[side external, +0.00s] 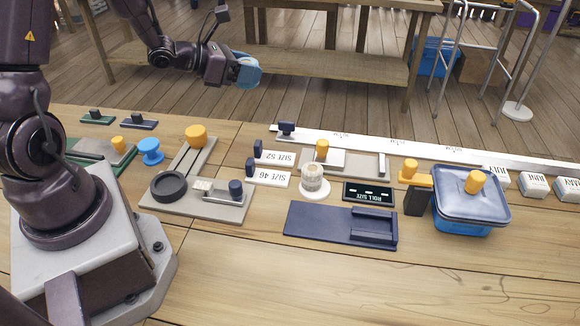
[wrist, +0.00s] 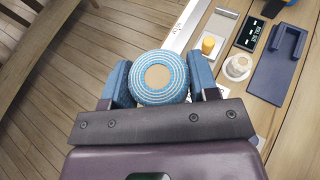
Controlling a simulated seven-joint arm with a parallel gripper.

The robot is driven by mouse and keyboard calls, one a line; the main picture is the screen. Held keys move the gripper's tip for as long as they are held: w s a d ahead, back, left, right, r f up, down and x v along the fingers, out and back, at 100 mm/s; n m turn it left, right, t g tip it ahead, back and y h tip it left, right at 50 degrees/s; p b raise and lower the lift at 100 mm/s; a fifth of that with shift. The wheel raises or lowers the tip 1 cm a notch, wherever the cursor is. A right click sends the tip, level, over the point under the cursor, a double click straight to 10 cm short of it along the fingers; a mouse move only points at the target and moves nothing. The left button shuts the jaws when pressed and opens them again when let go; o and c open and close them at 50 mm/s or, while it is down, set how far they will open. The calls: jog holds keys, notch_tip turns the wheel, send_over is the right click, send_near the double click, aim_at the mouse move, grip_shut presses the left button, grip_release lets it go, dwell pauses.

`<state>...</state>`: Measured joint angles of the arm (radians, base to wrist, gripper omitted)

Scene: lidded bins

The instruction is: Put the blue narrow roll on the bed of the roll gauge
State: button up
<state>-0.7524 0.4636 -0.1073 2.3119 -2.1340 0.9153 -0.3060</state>
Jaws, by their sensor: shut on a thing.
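My gripper (wrist: 160,82) is shut on a round roll (wrist: 158,78), with blue and white bands around a tan centre, between its two blue fingers. In the side external view my gripper (side external: 243,70) is raised beyond the far side of the table, well away from the gauge parts; the roll is hard to separate from the fingers there. A black display reading ROLL SIZE (side external: 368,193) lies on the table. Behind it is a pale slide with an orange knob (side external: 322,149) and an upright stop (side external: 382,165). In front is a navy plate (side external: 320,224) with a raised cradle.
A pale roll stands on a white disc (side external: 315,194) beside the display. SIZE 52 (side external: 281,158) and SIZE 46 cards lie left of it. A lidded blue bin (side external: 465,222) stands right. A long white rail (side external: 430,152) runs along the back. The front table area is clear.

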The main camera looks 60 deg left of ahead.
jog(key=w+d+r+m+h, duration=0.1)
jog(key=w+d+r, duration=0.2)
jog(key=d+r, duration=0.9)
jog(key=shift+n+y, duration=0.6)
jog(key=s+a+f, duration=0.1)
jog(key=a+f, duration=0.3)
jog(key=s+a+f, duration=0.1)
jog(key=a+f, duration=0.3)
jog(key=s+a+f, duration=0.1)
jog(key=a+f, duration=0.4)
jog(key=shift+s, duration=0.3)
jog(key=s+f+m+g+h, duration=0.4)
jog(key=s+m+h, duration=0.3)
jog(key=s, duration=0.3)
jog(key=shift+a+f+m+h, duration=0.3)
jog(key=shift+f+h, duration=0.1)
jog(key=shift+f, duration=0.45)
jog(key=shift+s, duration=0.1)
